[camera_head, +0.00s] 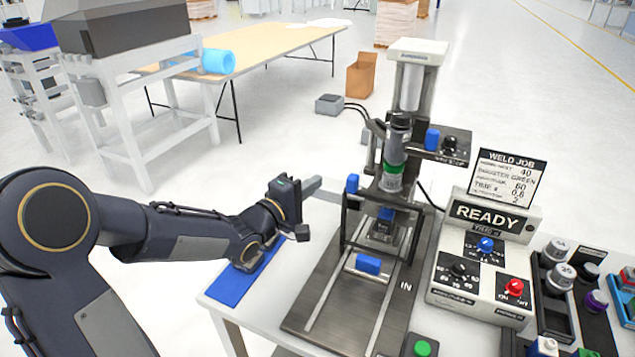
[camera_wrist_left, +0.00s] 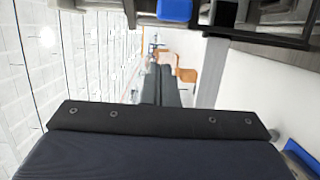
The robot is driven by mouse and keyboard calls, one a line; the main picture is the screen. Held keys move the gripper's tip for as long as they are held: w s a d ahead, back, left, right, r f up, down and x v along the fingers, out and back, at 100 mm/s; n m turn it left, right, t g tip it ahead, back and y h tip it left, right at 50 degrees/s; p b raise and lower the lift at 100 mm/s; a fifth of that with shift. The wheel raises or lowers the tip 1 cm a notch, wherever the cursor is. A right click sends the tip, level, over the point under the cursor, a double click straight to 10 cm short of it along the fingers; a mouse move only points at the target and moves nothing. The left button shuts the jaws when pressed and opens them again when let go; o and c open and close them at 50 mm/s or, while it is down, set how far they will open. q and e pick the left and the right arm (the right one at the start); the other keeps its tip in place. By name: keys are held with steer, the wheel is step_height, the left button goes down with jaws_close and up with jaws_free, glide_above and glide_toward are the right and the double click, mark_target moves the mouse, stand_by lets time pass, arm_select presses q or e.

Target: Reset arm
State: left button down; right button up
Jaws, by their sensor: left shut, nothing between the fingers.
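My left arm (camera_head: 185,235) comes in from the left, dark grey with gold rings. My left gripper (camera_head: 312,187) is held above the table's left side, pointing toward the welding machine (camera_head: 388,190). It is shut and holds nothing. In the left wrist view its two dark fingers (camera_wrist_left: 169,85) lie together, with no object between them. Whether the fingertips touch the machine's frame cannot be told. My right arm and gripper are not in view.
The white table (camera_head: 270,295) carries a blue mat (camera_head: 245,280), a control box (camera_head: 480,260) marked READY and trays of knobs (camera_head: 560,280). A blue block (camera_head: 368,264) sits on the machine's slide. Open floor lies beyond the table, with a cardboard box (camera_head: 361,75).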

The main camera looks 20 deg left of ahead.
arm_select(q)
steer(key=s+a+f+m+g+y, duration=0.2)
steer(key=s+a+m+g+y, duration=0.1)
steer(key=s, duration=0.6)
steer(key=s+a+f+m+g+y, duration=0.2)
steer(key=s+g+y, duration=0.1)
steer(key=s, duration=0.6)
steer(key=s+d+f+m+g+h, duration=0.2)
steer(key=s+d+m, duration=0.1)
steer(key=s, duration=0.4)
steer(key=s+d+f+m+g+h, duration=0.2)
steer(key=s+d+m+g, duration=0.1)
steer(key=s, duration=0.4)
steer(key=shift+d+m, duration=0.5)
steer(key=shift+m, duration=0.3)
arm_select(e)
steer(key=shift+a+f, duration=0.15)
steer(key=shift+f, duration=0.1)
arm_select(q)
steer(key=shift+f, duration=0.1)
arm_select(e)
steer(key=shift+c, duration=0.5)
